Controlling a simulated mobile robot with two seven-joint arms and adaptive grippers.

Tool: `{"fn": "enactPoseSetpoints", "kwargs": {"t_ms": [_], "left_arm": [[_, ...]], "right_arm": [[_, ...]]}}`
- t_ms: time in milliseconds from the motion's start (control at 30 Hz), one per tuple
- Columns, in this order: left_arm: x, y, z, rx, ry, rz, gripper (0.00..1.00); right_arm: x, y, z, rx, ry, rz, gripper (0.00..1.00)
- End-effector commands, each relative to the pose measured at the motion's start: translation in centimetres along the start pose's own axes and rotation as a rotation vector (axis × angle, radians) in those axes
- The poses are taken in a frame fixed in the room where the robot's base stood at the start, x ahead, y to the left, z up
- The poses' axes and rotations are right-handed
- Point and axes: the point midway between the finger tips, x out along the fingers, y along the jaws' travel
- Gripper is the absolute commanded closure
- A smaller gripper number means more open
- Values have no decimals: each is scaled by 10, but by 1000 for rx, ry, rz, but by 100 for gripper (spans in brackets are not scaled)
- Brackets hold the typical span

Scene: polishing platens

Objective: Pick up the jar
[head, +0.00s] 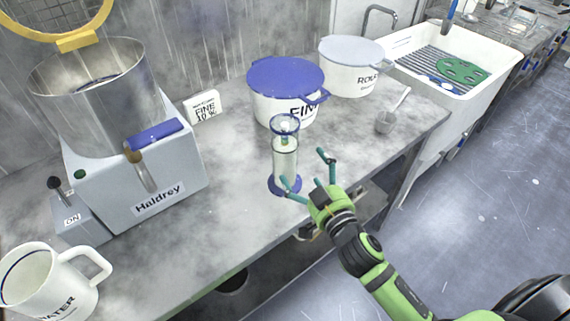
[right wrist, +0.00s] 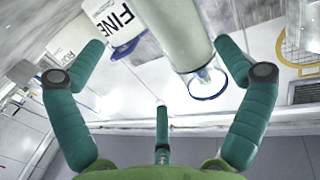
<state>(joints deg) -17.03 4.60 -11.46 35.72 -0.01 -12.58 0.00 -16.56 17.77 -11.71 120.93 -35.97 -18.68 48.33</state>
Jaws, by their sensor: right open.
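The jar (head: 285,163) is a tall clear cylinder with pale contents, a blue-rimmed top and a wide blue foot. It stands upright on the grey worktop, in front of the blue-lidded tub. My right gripper (head: 302,168) is open and empty, its teal fingers close to the jar's lower part on the right-hand side. In the right wrist view the jar (right wrist: 177,32) shows at the top, between the spread fingers (right wrist: 161,45) or just beyond them. I cannot tell whether any finger touches it. My left gripper is not in view.
The blue-lidded tub (head: 263,101) and a grey-lidded tub (head: 350,80) stand behind. A small metal scoop cup (head: 385,123) is to the right. The Haldrey machine (head: 184,178) and a white mug (head: 48,285) are left. The worktop's front edge is near the gripper.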

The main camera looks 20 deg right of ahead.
Motion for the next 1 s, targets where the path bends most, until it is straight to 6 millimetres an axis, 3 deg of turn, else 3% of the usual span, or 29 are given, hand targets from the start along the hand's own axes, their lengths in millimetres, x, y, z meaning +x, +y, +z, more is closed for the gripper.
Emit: {"fn": "enactPoseSetpoints", "kwargs": {"t_ms": [333,600,933,1000], "left_arm": [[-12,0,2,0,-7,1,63],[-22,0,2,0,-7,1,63],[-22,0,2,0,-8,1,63],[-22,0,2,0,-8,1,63]], "right_arm": [[31,-9,-9,0,38,-38,0],[67,-13,-8,0,38,-37,0],[74,-14,-6,1,36,-37,0],[74,-14,-6,1,36,-37,28]]}}
